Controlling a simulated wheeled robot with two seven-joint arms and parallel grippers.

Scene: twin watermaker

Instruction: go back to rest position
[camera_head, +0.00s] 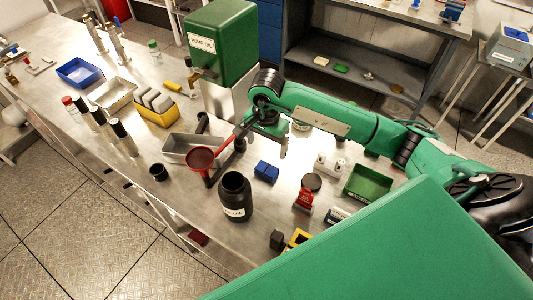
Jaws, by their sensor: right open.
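My right arm reaches in from the right, and its gripper (262,146) hangs over the workbench (225,115) with its jaws apart, near the grey tray. A red funnel (201,158) lies just left of the gripper, and its long handle runs up toward the near finger. I cannot tell whether the handle touches that finger. A black labelled bottle (236,197) stands below the gripper in the picture. A small blue block (266,171) sits just under the jaws. My left gripper is out of view.
A green pump-oil tank (221,45) stands behind the gripper. A grey metal tray (180,146) lies to its left. A green bin (368,181), a red object (303,200) and a white fitting (330,165) sit on the right, under my arm. Bottles (123,137) stand farther left.

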